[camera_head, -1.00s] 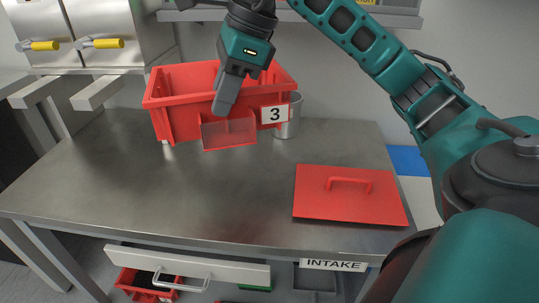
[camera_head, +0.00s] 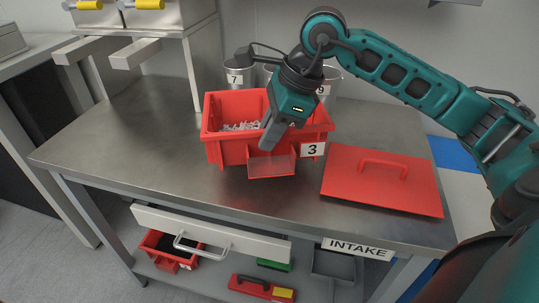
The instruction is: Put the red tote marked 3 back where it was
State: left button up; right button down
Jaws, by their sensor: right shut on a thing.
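The red tote marked 3 (camera_head: 226,153) is at the middle of the steel table (camera_head: 150,150). It is upright, with white pieces inside and a clear red flap on its front. Its white label with the 3 (camera_head: 312,149) faces me. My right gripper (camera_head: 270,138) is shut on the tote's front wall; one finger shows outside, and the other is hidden. I cannot tell whether the tote's bottom touches the table. My left gripper is not in view.
A flat red lid with a handle (camera_head: 383,184) lies right of the tote, close to it. Metal cans (camera_head: 238,75) stand behind it. A white drawer (camera_head: 215,232) is under the table front, beside the INTAKE sign (camera_head: 358,249). The table's left part is clear.

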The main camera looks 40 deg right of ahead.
notch_tip(320, 180, down, 4)
jog(key=shift+f+b, duration=0.2)
jog(key=shift+b, duration=0.2)
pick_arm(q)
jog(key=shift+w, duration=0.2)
pick_arm(e)
jog(key=shift+f, duration=0.2)
jog(key=c, duration=1.1)
grip_release()
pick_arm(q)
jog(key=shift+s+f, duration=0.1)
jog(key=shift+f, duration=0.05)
pick_arm(e)
jog(key=shift+o, duration=0.2)
jog(key=shift+r, duration=0.25)
pick_arm(q)
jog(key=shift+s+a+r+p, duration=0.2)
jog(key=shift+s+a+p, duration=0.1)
jog(key=shift+p, duration=0.45)
pick_arm(e)
jog(key=v, duration=1.1)
jog(key=shift+r, duration=0.35)
